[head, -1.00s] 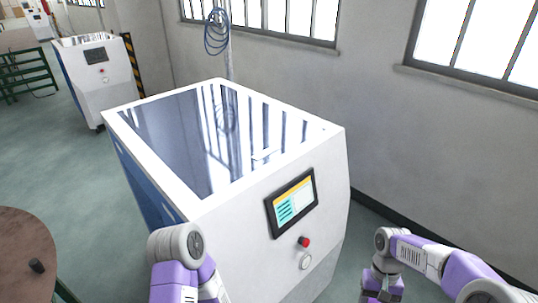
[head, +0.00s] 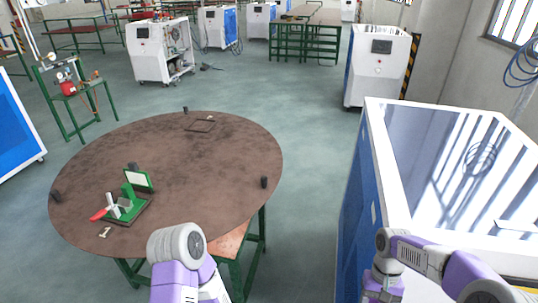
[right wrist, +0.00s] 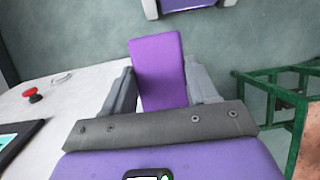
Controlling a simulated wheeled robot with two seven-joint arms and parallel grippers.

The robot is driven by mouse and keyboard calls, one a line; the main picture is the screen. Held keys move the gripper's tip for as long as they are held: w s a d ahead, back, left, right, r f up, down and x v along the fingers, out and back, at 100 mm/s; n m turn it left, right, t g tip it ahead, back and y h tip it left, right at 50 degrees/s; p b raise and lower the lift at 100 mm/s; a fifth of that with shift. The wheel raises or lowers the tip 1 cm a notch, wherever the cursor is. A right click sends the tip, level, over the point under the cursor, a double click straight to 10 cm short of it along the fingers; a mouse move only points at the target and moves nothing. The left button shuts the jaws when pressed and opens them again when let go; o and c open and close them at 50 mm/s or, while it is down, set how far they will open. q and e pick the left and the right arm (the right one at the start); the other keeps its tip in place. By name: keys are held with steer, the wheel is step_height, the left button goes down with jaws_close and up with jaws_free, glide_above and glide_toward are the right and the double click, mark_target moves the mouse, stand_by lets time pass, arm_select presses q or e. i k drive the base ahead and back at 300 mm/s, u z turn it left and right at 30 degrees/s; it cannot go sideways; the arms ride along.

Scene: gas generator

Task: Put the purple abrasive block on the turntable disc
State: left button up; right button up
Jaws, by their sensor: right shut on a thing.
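The purple abrasive block (right wrist: 160,72) is between the two grey fingers of my right gripper (right wrist: 160,88) in the right wrist view. The gripper is shut on it, and the block sticks out beyond the fingertips. The turntable disc (head: 215,150) is a large round brown top on green legs, left of centre in the head view. My right arm is at the lower right of the head view, beside the white and blue machine and well right of the disc. My left arm shows at the bottom centre, but its gripper is out of view.
A green fixture with a red handle (head: 99,214) stands on the disc's near left. Small dark posts stand near its rim, and a thin dark frame (head: 200,125) lies at the back. The white and blue machine (head: 385,190) stands right of the disc, with floor between them.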

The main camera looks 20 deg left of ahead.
mark_target(197, 196)
steer(key=u, duration=1.65)
